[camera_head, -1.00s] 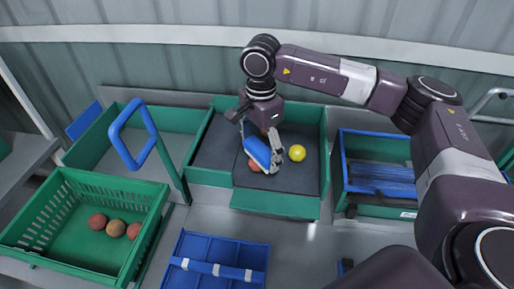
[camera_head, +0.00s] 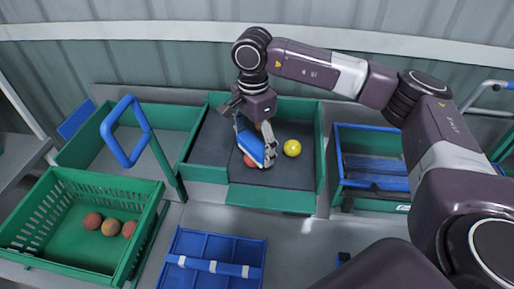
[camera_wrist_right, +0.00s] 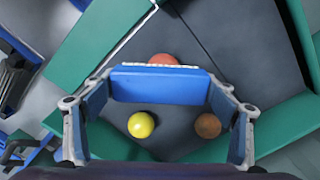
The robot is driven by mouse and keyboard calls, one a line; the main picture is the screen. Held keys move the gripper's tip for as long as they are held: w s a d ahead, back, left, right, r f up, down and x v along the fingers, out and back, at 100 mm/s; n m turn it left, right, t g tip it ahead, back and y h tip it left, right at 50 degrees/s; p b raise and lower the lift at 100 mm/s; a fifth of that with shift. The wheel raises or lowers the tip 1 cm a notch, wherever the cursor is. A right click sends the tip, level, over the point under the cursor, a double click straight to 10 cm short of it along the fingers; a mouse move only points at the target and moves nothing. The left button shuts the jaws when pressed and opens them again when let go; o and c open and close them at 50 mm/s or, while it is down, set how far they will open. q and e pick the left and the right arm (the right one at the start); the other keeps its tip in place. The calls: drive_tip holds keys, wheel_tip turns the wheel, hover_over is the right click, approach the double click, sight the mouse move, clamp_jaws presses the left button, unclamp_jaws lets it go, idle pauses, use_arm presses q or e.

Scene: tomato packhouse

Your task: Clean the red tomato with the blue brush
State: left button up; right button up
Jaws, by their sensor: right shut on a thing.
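The red tomato (camera_head: 249,161) lies on the dark floor of the middle green tray (camera_head: 272,199), partly hidden by the brush. In the right wrist view the red tomato (camera_wrist_right: 163,59) peeks out beyond the brush's far edge. My right gripper (camera_head: 262,148) is shut on the blue brush (camera_head: 252,147). In the wrist view the blue brush (camera_wrist_right: 160,86) spans between both fingers, with a pale bristle strip along its far edge, at the red tomato. I cannot tell whether the bristles touch it. My left gripper is not in view.
A yellow tomato (camera_head: 292,148) lies right of the brush. A brownish tomato (camera_wrist_right: 208,126) lies close under a finger in the wrist view. A green crate (camera_head: 62,182) with several tomatoes, a blue divided tray (camera_head: 212,262) and a blue-rimmed crate (camera_head: 372,183) stand around.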

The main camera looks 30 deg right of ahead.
drive_tip(key=shift+w+a, duration=0.15)
drive_tip(key=shift+w, duration=1.15)
drive_tip(key=shift+s, duration=0.15)
drive_tip(key=shift+s+d+b, duration=0.15)
drive_tip(key=shift+s+b, duration=0.15)
drive_tip(key=shift+s, duration=0.75)
drive_tip(key=shift+s+d+b, duration=0.15)
drive_tip(key=shift+s+b, duration=0.15)
drive_tip(key=shift+s, duration=0.7)
drive_tip(key=shift+w+a, duration=0.15)
drive_tip(key=shift+w, duration=0.95)
drive_tip(key=shift+w+a, duration=0.15)
drive_tip(key=shift+w, duration=0.95)
drive_tip(key=shift+r, duration=0.1)
drive_tip(key=shift+r+p, duration=1.6)
drive_tip(key=shift+r, duration=1.35)
